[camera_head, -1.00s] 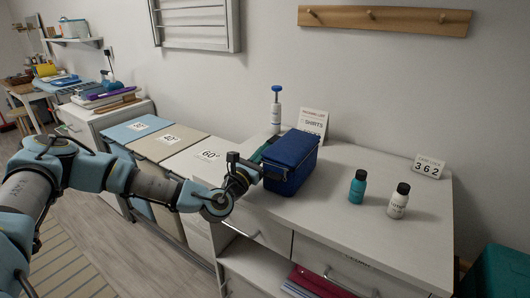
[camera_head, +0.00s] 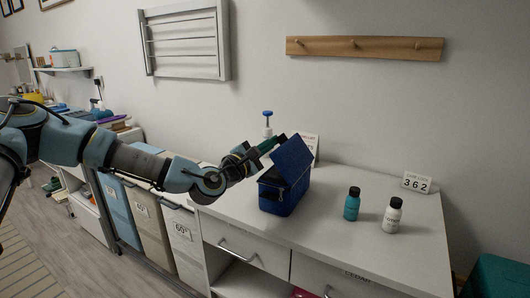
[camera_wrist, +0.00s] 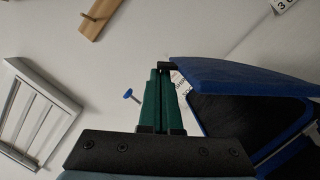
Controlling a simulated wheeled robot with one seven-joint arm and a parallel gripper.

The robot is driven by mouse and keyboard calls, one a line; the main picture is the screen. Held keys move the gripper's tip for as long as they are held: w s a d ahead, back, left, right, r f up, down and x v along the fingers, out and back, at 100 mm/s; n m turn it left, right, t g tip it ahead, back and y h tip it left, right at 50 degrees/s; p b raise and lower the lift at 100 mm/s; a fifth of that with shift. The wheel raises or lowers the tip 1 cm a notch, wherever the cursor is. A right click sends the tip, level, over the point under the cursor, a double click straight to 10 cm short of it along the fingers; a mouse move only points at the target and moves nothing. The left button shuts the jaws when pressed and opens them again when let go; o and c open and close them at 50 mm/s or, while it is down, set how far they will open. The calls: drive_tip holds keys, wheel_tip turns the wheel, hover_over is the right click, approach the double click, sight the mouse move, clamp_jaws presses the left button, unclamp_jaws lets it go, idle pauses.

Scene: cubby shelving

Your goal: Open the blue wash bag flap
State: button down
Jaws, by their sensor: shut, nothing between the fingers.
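The blue wash bag (camera_head: 280,197) stands on the white counter, with its flap (camera_head: 293,159) raised and tilted up, so its dark inside shows. In the wrist view the flap (camera_wrist: 240,74) slants across the upper right, above the bag's dark opening (camera_wrist: 238,120). My gripper (camera_head: 277,140) is at the upper left edge of the flap, its green fingers closed together. In the wrist view the fingertips of my gripper (camera_wrist: 164,68) are beside the flap's near corner. Whether they touch it I cannot tell.
A pump bottle with a blue top (camera_head: 267,122) and a sign card (camera_head: 312,141) stand behind the bag. A teal bottle (camera_head: 352,205) and a white bottle (camera_head: 392,216) stand to the right, with a number card (camera_head: 416,182) behind. The counter's front right is clear.

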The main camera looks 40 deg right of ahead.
drive_tip(key=s+r+m, duration=0.1)
drive_tip(key=s+m, duration=0.1)
drive_tip(key=s+d+r+m+y, duration=0.1)
drive_tip(key=s+m, duration=0.1)
drive_tip(key=m, duration=0.1)
drive_tip(key=s+d+r+m+g, duration=0.1)
drive_tip(key=s+m, duration=0.2)
drive_tip(key=shift+s+d+r+y, duration=0.1)
drive_tip(key=shift+r+y, duration=0.2)
drive_tip(key=shift+s+d+m+y+b, duration=0.15)
drive_tip(key=shift+s+d+m+b, duration=0.1)
drive_tip(key=shift+s+m, duration=0.4)
drive_tip(key=shift+s+d+m+y+b, duration=0.15)
drive_tip(key=shift+s+m+b, duration=0.1)
drive_tip(key=shift+s+m, duration=0.4)
